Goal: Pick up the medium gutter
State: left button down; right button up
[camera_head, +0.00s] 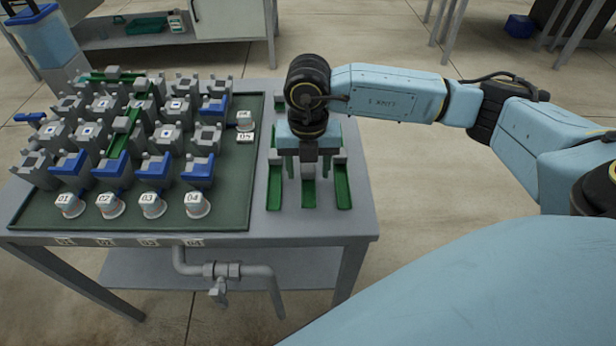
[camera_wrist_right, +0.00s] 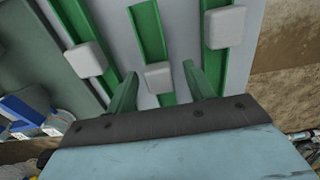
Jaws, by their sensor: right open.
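Three green gutters, each with a grey block, lie side by side at the right end of the table: a left one (camera_head: 274,188), a middle one (camera_head: 308,194) and a right one (camera_head: 343,190). Which is the medium one I cannot tell for sure. My right gripper (camera_head: 307,170) points down over the middle gutter. In the right wrist view, the open fingers (camera_wrist_right: 158,90) stand either side of the middle gutter's grey block (camera_wrist_right: 158,76), with gaps. The middle gutter (camera_wrist_right: 149,35) runs away between its neighbours. My left gripper is out of view.
A dark green tray (camera_head: 225,215) fills the table's left part. It holds grey and blue holders, green gutter pieces and numbered white cups (camera_head: 153,205). The grey table (camera_head: 258,225) has bare strips around the three gutters. A pipe with a valve (camera_head: 222,270) hangs below.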

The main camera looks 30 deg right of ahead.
jog(key=shift+f, duration=0.3)
jog(key=shift+c, duration=0.3)
jog(key=c, duration=1)
jog(key=shift+c, duration=0.2)
